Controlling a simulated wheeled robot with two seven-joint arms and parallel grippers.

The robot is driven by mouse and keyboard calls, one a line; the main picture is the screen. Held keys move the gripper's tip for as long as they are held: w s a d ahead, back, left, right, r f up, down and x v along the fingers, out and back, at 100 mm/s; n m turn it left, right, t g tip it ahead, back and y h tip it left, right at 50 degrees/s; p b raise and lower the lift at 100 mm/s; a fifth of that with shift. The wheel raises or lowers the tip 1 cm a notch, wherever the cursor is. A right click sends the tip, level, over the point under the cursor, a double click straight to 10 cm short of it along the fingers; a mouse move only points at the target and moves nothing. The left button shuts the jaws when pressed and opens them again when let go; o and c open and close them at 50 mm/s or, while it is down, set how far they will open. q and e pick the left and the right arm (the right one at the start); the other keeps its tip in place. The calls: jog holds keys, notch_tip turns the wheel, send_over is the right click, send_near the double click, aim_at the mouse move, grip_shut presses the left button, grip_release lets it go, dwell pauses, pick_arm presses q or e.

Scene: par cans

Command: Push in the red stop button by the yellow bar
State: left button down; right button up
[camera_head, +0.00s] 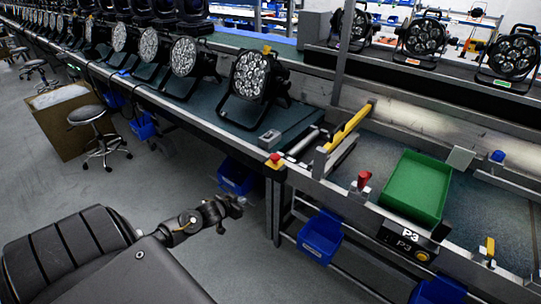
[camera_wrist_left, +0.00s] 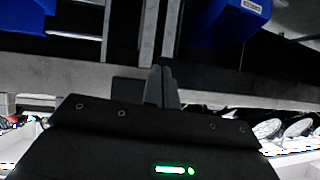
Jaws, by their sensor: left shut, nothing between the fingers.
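A red stop button (camera_head: 275,158) sits on a small yellow box at the near corner of the conveyor bench. The yellow bar (camera_head: 345,128) slants up to its right. My left arm comes in from the lower left, and its gripper (camera_head: 234,204) is over the floor, short of the bench edge. It is below and left of the button and apart from it. In the left wrist view its fingers (camera_wrist_left: 162,88) are together with nothing between them. The button cannot be made out in that view. My right gripper is not seen.
A second red knob (camera_head: 361,180) stands right of the bar, near a green bin (camera_head: 415,187). Blue bins (camera_head: 320,236) hang below the bench. Round lamps (camera_head: 250,75) line the conveyor. A stool (camera_head: 90,120) stands left.

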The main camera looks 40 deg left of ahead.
pick_arm(q)
jog(key=w+d+r+t+h, duration=0.1)
jog(key=w+r, duration=0.2)
jog(key=r, duration=0.7)
jog(key=w+d+r+t, duration=0.1)
jog(key=w+r+t, duration=0.1)
jog(key=r, duration=0.9)
jog(key=shift+w+d+m+t+h, duration=0.2)
jog(key=shift+w+m+t+h, duration=0.15)
jog(key=shift+w, duration=0.2)
send_over(275, 159)
jog(key=a, duration=0.1)
notch_tip(275, 159, down, 2)
jog(key=f, duration=0.2)
jog(key=s+f, duration=0.1)
jog(key=f, duration=0.1)
jog(key=shift+f+p, duration=0.3)
jog(key=shift+p, duration=0.05)
jog(key=shift+s, duration=0.1)
